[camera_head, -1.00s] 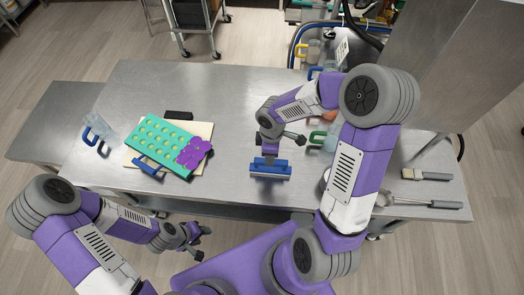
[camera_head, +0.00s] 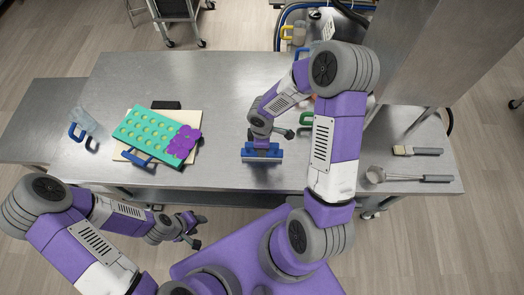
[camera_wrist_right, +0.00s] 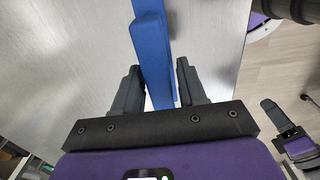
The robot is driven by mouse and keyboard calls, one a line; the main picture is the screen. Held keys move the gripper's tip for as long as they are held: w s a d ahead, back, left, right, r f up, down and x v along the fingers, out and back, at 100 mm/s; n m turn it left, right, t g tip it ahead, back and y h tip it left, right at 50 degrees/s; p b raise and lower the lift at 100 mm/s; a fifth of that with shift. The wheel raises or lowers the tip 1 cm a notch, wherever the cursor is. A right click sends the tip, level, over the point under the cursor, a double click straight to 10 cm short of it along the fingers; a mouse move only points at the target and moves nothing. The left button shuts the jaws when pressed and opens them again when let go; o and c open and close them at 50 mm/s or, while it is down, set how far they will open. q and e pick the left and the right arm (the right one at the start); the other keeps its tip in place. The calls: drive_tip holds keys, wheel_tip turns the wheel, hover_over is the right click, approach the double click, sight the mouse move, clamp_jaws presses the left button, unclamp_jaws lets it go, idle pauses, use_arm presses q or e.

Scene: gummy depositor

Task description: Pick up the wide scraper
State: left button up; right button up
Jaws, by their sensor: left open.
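The wide scraper (camera_head: 261,157) has a blue body and lies near the front edge of the steel table in the head view. My right gripper is over it, its fingers largely hidden there by the wrist. In the right wrist view the scraper's blue part (camera_wrist_right: 153,60) runs between the two fingers of my right gripper (camera_wrist_right: 160,82). Narrow gaps show beside it, so the fingers look apart and around it, not clamped. My left gripper (camera_head: 196,229) is open and empty, in front of the table's front edge.
A teal mold tray (camera_head: 135,117) with purple pieces lies on a pale board at left. A clear jug with a blue handle (camera_head: 80,132) stands left of it. A brush (camera_head: 418,151) and a ladle (camera_head: 410,178) lie at right. The table's middle (camera_head: 215,90) is clear.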

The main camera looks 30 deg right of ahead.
clamp_jaws()
wheel_tip(320, 180, up, 10)
drive_tip(key=shift+p, duration=0.85)
drive_tip(key=shift+c, duration=1.2)
unclamp_jaws()
clamp_jaws()
